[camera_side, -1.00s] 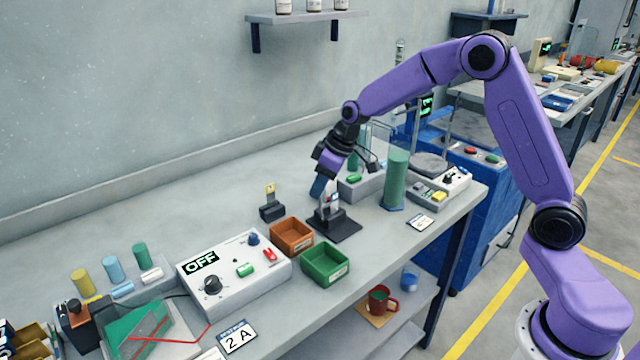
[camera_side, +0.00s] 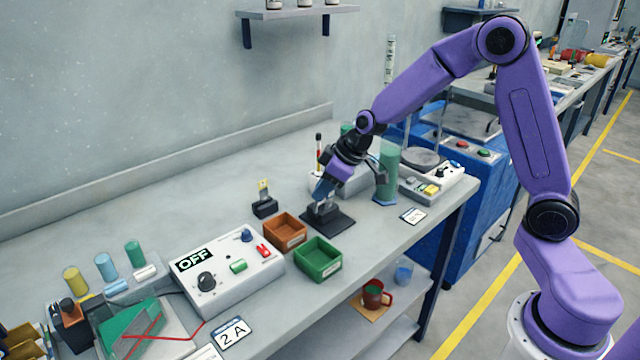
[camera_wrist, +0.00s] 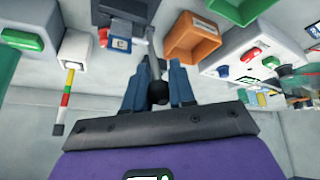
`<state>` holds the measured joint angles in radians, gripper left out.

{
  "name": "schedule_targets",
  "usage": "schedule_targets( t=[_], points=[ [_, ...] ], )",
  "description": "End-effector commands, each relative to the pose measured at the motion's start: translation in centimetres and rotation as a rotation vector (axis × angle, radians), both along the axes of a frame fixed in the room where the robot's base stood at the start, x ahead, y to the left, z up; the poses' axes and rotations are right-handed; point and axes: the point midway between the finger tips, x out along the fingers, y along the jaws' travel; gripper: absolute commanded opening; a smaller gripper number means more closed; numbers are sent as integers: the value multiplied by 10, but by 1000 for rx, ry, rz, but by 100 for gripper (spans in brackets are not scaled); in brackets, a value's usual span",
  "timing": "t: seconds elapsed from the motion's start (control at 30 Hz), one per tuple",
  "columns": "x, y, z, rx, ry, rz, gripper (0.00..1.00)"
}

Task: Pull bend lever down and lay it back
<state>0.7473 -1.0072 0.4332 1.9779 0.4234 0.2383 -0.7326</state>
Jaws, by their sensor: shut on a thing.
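The bend lever (camera_wrist: 157,68) is a grey rod with a dark round knob, seen in the wrist view between my blue fingertips. It comes from a small bending fixture on a dark base plate (camera_side: 341,224), which stands on the bench in the side view. My gripper (camera_side: 322,192) is shut on the lever, low over the fixture; it also shows in the wrist view (camera_wrist: 158,90). In the side view my fingers and wrist hide most of the lever, so its exact tilt is hard to tell.
An orange bin (camera_side: 273,238) and a green bin (camera_side: 301,268) stand close in front-left of the fixture. A green cylinder (camera_side: 387,170) stands to the right. A thin banded post (camera_side: 318,150) rises behind. A control box (camera_side: 218,286) reading OFF is at left.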

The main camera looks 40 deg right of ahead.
Motion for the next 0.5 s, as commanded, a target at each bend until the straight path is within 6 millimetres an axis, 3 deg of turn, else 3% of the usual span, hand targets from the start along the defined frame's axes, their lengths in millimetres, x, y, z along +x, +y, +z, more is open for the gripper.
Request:
schedule_targets(
  t=[0.5],
  points=[
    [-23,-9,-17,-35,-174,-17,0]
  ],
)
